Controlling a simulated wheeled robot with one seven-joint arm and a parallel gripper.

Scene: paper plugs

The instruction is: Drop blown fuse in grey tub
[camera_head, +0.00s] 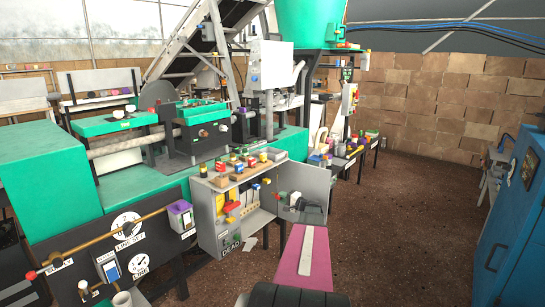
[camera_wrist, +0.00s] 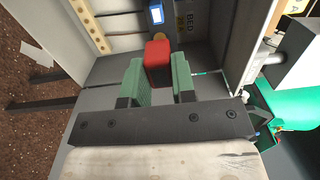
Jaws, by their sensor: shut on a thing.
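My gripper (camera_wrist: 159,84) has green finger pads and is shut on a red block-shaped fuse (camera_wrist: 158,62) in the wrist view. The fuse sits between the pads, its far end sticking out past them toward the cabinet interior. In the head view my arm reaches toward the open grey cabinet (camera_head: 207,222), and the held fuse cannot be made out there. A grey box front marked DEAD (camera_head: 231,244) is at the cabinet's lower edge; I cannot tell for sure that it is the grey tub. Whether the held fuse is blown cannot be seen.
The cabinet door (camera_head: 306,184) stands open on the right. Red, yellow and blue parts (camera_head: 238,201) fill the cabinet, and several coloured items stand on its top (camera_head: 243,165). A strip with holes (camera_wrist: 88,22) is at upper left in the wrist view. Brown floor (camera_head: 410,230) is free to the right.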

